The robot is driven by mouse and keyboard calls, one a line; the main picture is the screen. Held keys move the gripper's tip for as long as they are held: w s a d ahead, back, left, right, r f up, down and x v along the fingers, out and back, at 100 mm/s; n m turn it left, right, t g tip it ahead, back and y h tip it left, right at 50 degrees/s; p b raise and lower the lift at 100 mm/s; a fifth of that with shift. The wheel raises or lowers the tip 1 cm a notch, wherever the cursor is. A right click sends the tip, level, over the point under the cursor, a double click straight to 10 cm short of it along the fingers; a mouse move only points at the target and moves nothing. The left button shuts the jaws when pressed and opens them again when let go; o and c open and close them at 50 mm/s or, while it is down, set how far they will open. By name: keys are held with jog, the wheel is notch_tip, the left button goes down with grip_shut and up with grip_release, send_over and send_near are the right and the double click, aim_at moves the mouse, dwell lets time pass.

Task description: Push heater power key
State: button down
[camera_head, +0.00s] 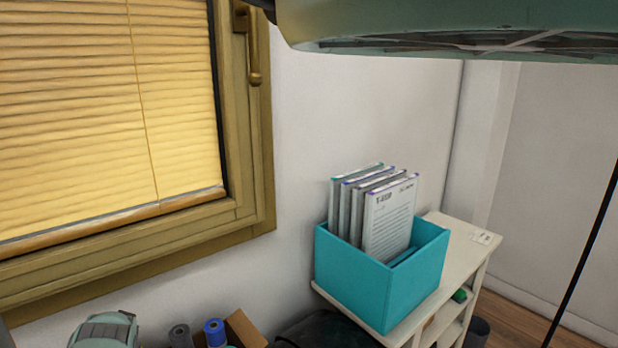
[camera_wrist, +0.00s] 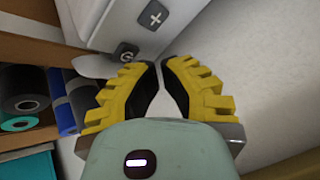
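In the wrist view, part of a white appliance panel, likely the heater, shows at the top with a grey plus key (camera_wrist: 154,18). My gripper (camera_wrist: 159,65) has yellow fingers with black pads. Its fingertips are nearly together, with a narrow gap and nothing between them. They appear just below and right of the second key; whether they touch the panel I cannot tell. The head view shows neither the gripper nor the keys.
Dark and blue rolls (camera_wrist: 70,100) lie on a wooden shelf left of my gripper. In the head view, a teal box (camera_head: 385,290) of documents stands on a white shelf unit (camera_head: 462,250), near a window (camera_head: 110,110). A pale green object (camera_head: 450,25) hangs overhead.

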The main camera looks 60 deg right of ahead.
jog(key=shift+f, duration=0.35)
jog(key=shift+f+b, duration=0.1)
jog(key=shift+b, duration=0.2)
dwell(0.4)
jog(key=shift+r+p, duration=0.35)
jog(key=shift+r, duration=0.25)
notch_tip(320, 180, up, 6)
jog(key=p, duration=0.3)
dwell(0.4)
